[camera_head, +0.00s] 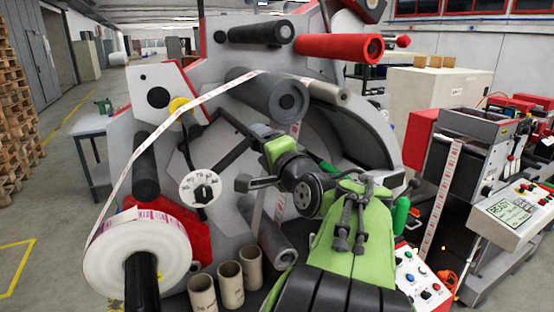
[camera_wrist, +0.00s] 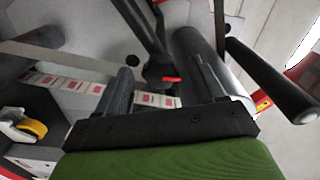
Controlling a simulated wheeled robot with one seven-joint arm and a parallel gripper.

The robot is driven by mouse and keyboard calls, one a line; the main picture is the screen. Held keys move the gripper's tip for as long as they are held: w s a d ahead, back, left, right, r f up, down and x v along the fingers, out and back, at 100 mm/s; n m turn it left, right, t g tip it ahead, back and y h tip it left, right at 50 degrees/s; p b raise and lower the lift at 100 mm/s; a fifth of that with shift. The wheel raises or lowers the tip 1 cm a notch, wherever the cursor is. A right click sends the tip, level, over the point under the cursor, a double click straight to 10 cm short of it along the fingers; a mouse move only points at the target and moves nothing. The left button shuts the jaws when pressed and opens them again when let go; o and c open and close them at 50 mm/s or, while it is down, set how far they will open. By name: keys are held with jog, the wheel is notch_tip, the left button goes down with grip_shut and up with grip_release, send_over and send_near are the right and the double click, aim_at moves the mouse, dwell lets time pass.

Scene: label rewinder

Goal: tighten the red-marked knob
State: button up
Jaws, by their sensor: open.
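A dark knob (camera_wrist: 155,74) with a red mark (camera_wrist: 172,79) on it shows in the wrist view, near the middle. It lies beyond and between the fingers of my gripper (camera_wrist: 166,82). The fingers are apart, with nothing held between them, and I see no contact with the knob. In the head view my gripper (camera_head: 252,156) is in front of the grey machine panel, right of a white dial with a black knob (camera_head: 202,190). I cannot make out the red-marked knob in the head view; my arm covers part of that area.
A label strip (camera_head: 168,112) runs from a large label roll (camera_head: 135,250) over a grey roller (camera_head: 272,94). A red roller (camera_head: 340,47) juts out at the upper right. Cardboard cores (camera_head: 229,283) stand below.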

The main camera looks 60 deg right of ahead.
jog(key=b+v, duration=0.2)
jog(key=v, duration=1.2)
jog(key=shift+s+a+f, duration=0.1)
jog(key=shift+s, duration=0.05)
